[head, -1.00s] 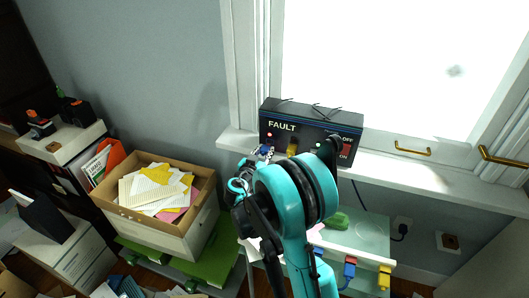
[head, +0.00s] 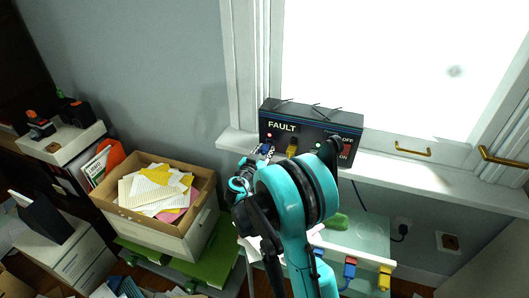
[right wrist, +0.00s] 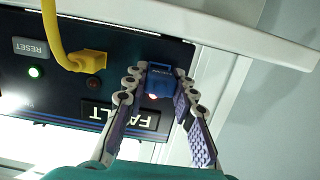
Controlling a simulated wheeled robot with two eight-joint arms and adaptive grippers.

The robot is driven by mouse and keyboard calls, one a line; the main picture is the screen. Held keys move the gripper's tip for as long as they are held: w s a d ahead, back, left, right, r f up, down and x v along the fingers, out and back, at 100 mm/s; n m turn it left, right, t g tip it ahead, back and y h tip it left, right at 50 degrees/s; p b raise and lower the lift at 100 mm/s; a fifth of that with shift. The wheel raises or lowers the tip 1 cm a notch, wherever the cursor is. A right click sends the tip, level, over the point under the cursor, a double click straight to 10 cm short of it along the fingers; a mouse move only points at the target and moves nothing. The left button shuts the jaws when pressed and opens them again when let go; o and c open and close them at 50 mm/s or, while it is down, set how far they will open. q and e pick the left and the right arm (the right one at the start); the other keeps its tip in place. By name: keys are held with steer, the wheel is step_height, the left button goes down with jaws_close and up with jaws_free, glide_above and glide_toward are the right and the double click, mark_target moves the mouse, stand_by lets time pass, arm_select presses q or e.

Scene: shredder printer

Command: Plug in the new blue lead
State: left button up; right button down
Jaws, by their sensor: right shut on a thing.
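The dark control box (head: 310,122) with the FAULT label stands on the windowsill. My right gripper (head: 264,150) is at the left part of its front face. In the right wrist view my right gripper (right wrist: 160,83) is shut on a blue plug (right wrist: 160,80), with a finger on each side of it. The plug is at the box's face (right wrist: 60,100), beside a yellow plug (right wrist: 92,62) with a yellow lead. Whether the blue plug is seated in a socket cannot be told; its contact end is hidden. A reddish light glows just by the plug. My left gripper is out of view.
A green light (right wrist: 35,72) and RESET button (right wrist: 30,47) are on the box. A red switch (head: 345,149) is at its right. A carton of papers (head: 205,190) stands left. Blue, red and yellow connectors (head: 385,277) hang lower right. The window frame (right wrist: 215,100) stands close by.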

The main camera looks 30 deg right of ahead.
steer(key=shift+r+x, duration=0.2)
steer(key=shift+x, duration=0.95)
steer(key=c, duration=1.2)
jaws_free()
steer(key=shift+d, duration=0.1)
steer(key=shift+o, duration=0.2)
